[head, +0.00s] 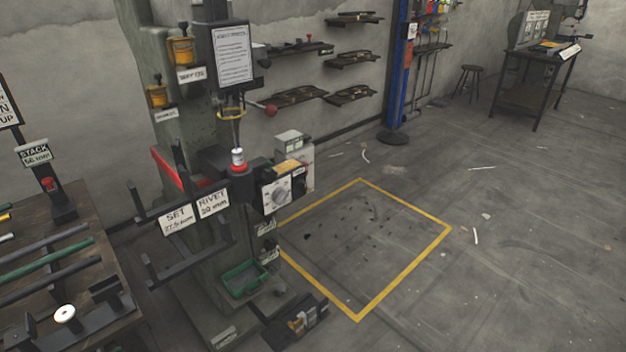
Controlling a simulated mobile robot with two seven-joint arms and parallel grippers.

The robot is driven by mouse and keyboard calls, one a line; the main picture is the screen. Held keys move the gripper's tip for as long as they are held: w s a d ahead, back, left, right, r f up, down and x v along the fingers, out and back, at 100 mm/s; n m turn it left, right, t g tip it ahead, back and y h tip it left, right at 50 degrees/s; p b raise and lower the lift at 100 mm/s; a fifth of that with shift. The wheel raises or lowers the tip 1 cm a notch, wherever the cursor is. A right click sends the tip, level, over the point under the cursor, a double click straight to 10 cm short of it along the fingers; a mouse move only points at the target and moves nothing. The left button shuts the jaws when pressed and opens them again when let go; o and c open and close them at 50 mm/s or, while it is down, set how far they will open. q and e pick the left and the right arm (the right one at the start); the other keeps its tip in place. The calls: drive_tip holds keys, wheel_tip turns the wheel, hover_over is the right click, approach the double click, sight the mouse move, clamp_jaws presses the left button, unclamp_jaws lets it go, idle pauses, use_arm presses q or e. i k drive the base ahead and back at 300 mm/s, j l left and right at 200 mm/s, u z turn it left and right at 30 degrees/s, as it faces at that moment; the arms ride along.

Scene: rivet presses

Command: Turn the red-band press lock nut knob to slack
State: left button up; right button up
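A grey-green press (200,265) with a red band (166,167) on its left side stands left of centre. A box on its right side has a pale face with a round dial knob (277,193); the markings are too small to read. A white and red cylindrical part (238,160) sits at the tool, below a yellow ring (232,114). A red ball (271,111) ends a lever at the right. I cannot tell for certain which part is the lock nut knob, or its setting. Neither of my grippers is in view.
Signs reading SET (176,219) and RIVET (213,204) hang on the press front. A bench (20,340) with rods stands at the left. Another bench (530,80) stands at the back right.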

sight(301, 185)
drive_tip(key=i+l, duration=0.2)
drive_tip(key=l, duration=0.15)
drive_tip(key=i+l+u, duration=0.1)
drive_tip(key=i+l, duration=0.15)
drive_tip(key=i+l+u, duration=0.1)
drive_tip(key=l, duration=0.3)
drive_tip(key=i+l, duration=0.25)
drive_tip(key=l, duration=0.15)
drive_tip(key=i+l+u, duration=0.1)
drive_tip(key=l, duration=0.25)
drive_tip(key=i+l, duration=0.3)
drive_tip(key=i+l+u, duration=0.1)
drive_tip(key=l, duration=0.35)
drive_tip(key=i+j, duration=0.3)
drive_tip(key=j, duration=0.1)
